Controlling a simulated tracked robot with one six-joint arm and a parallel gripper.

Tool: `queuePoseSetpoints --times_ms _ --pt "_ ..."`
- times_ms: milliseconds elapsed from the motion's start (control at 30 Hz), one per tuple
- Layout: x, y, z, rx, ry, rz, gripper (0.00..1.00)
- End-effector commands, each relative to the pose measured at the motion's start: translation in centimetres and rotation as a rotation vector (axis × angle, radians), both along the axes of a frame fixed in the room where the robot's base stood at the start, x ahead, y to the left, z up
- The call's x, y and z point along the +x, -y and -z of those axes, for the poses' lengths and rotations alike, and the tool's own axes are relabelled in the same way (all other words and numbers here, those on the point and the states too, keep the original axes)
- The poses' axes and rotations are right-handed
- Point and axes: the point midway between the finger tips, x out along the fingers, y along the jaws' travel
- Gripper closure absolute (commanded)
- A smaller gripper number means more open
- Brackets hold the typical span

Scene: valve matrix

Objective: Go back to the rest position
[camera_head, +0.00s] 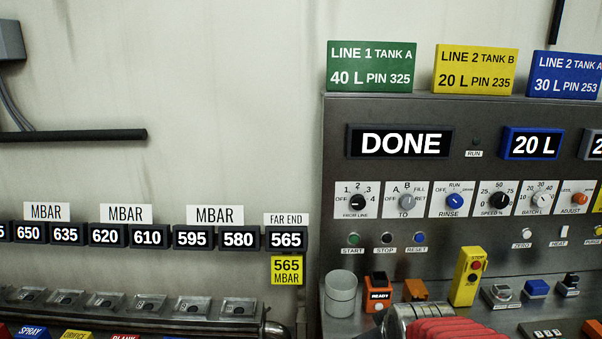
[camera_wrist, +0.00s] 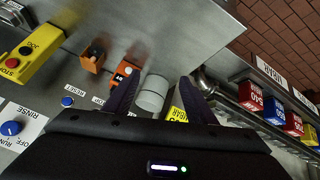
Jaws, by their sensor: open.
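My gripper (camera_wrist: 159,78) shows in the wrist view as two dark fingers standing apart, open, with nothing clasped. A grey cup (camera_wrist: 153,93) shows in the gap between them, beyond the fingers; its distance from them is unclear. In the head view the same cup (camera_head: 341,296) stands on the console's ledge at the left end. The fingers do not show in the head view. A grey and red rounded shape at its bottom edge looks like part of my arm, but I cannot be sure.
The metal console (camera_head: 420,240) fills the right, with a DONE display (camera_head: 400,142) and a row of knobs. On its ledge are an orange READY device (camera_head: 378,290) and a yellow stop box (camera_head: 467,276). A pressure label row (camera_head: 128,236) runs along the left wall.

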Motion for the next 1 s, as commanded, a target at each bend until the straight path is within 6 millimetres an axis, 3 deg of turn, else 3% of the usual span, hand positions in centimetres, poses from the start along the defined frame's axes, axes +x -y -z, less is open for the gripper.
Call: queuePoseSetpoints --times_ms 300,500,800,1000 --pt "-9.6 0.1 -1.0 0.146 -0.224 0.243 0.49" --pt "-14.2 0.2 -2.7 0.182 -0.273 0.324 0.49" --pt "-15.6 0.2 -5.7 0.196 -0.172 0.311 0.49" --pt "-15.6 0.2 -5.9 0.197 -0.164 0.31 0.49"
